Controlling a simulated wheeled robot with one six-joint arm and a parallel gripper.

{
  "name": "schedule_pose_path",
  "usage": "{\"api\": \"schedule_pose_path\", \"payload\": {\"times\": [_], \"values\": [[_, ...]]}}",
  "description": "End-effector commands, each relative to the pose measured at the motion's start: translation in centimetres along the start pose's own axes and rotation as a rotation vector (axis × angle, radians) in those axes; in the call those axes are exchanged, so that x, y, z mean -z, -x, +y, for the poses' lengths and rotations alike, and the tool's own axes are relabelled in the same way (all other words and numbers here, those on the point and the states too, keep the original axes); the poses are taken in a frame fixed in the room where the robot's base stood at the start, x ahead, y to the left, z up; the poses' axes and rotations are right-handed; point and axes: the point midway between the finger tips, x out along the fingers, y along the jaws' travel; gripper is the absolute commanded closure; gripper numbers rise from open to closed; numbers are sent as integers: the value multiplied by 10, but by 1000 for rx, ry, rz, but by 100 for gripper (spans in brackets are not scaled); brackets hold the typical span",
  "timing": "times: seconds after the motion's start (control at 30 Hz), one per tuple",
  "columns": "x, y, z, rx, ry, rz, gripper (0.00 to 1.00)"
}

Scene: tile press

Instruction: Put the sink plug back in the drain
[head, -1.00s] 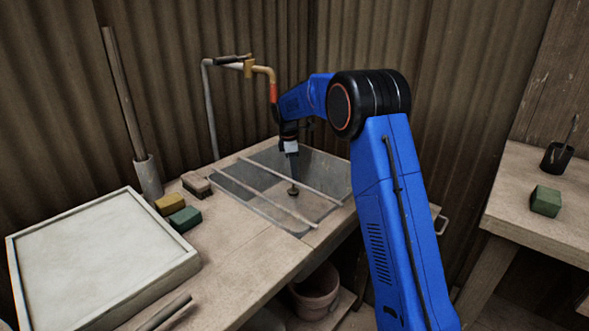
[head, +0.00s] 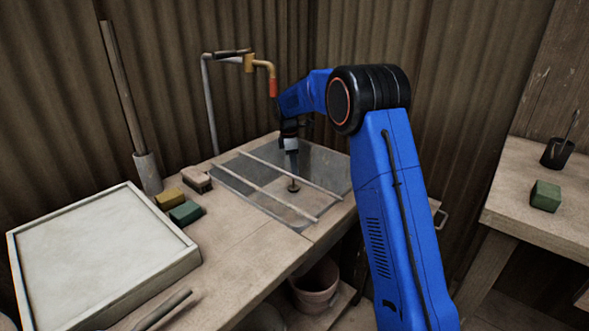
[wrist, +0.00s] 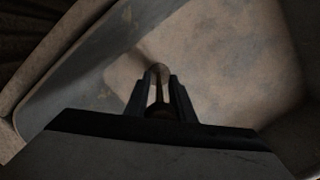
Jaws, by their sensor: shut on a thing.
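The sink plug (head: 293,187) is a small dark disc in the head view, at the lower end of my gripper (head: 292,172). My gripper points down into the grey sink (head: 328,167), between two pale rods lying across it. In the wrist view my gripper (wrist: 160,80) has its fingers close together around a thin, dark upright part. A small pale rounded shape shows at the fingertips; I cannot tell what it is. The sink floor (wrist: 220,60) is brown and blotchy. I cannot make out the drain, or whether the plug touches the floor.
The rods (head: 265,187) cross the sink on both sides of my gripper. A tap (head: 262,65) with an orange-red tip stands behind. Sponge-like blocks (head: 185,213) and a white-topped tray (head: 100,250) lie to the left. A bucket (head: 316,287) is below.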

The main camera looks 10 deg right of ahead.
Motion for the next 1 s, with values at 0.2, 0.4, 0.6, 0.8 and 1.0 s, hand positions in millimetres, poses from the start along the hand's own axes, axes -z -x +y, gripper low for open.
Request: {"api": "schedule_pose_path", "payload": {"times": [0.2, 0.4, 0.6, 0.8, 1.0], "values": [[0, 0, 0, 0, 0, 0, 100], [0, 0, 0, 0, 0, 0, 56], [0, 0, 0, 0, 0, 0, 56], [0, 13, 0, 0, 0, 0, 56], [0, 49, 0, -3, 0, 1, 56]]}}
